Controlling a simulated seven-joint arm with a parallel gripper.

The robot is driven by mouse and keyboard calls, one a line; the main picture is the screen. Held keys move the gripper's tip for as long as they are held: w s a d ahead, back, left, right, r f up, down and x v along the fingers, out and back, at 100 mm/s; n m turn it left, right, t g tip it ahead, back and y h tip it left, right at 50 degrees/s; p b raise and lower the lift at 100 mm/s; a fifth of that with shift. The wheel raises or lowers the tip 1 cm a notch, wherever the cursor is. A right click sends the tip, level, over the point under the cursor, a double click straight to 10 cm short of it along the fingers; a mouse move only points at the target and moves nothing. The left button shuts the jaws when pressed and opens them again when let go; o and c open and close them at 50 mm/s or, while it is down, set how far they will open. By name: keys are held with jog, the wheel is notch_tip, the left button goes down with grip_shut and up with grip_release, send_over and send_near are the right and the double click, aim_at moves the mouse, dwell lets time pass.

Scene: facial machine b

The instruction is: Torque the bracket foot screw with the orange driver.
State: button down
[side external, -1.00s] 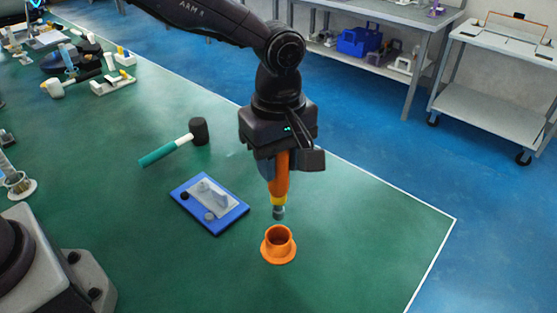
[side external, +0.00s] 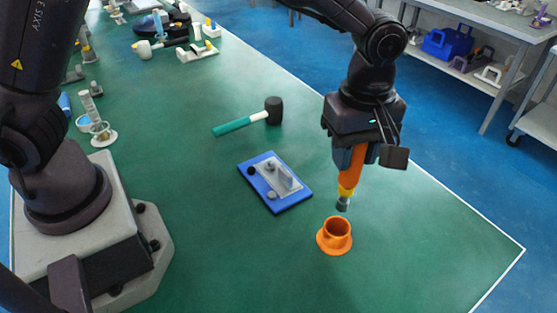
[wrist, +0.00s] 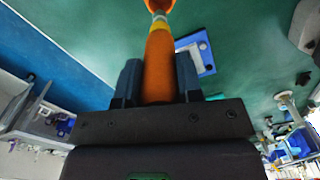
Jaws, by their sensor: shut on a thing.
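The orange driver (side external: 350,170) is held upright, slightly tilted, with a yellow collar and a dark metal tip pointing down. My gripper (side external: 356,158) is shut on its handle. In the wrist view my two fingers (wrist: 158,68) flank the orange handle (wrist: 157,50). The tip is above and just behind the orange flanged holder (side external: 335,240), apart from it. A grey bracket plate (side external: 288,184) with a raised part lies on a blue base (side external: 290,205), left of the holder. Small dark and grey round parts sit at its edge; I cannot tell which is the foot screw.
A mallet with a teal handle (side external: 233,126) lies behind the blue base. Several tools and fixtures stand at the far left of the green table (side external: 410,260). The table's right front is clear. My arm's base stands at the left.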

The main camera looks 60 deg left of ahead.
jog(key=a+m, duration=0.6)
jog(key=a, duration=1.6)
jog(key=shift+s+a+f, duration=0.25)
jog(key=shift+a+f, duration=0.15)
jog(key=shift+f, duration=0.05)
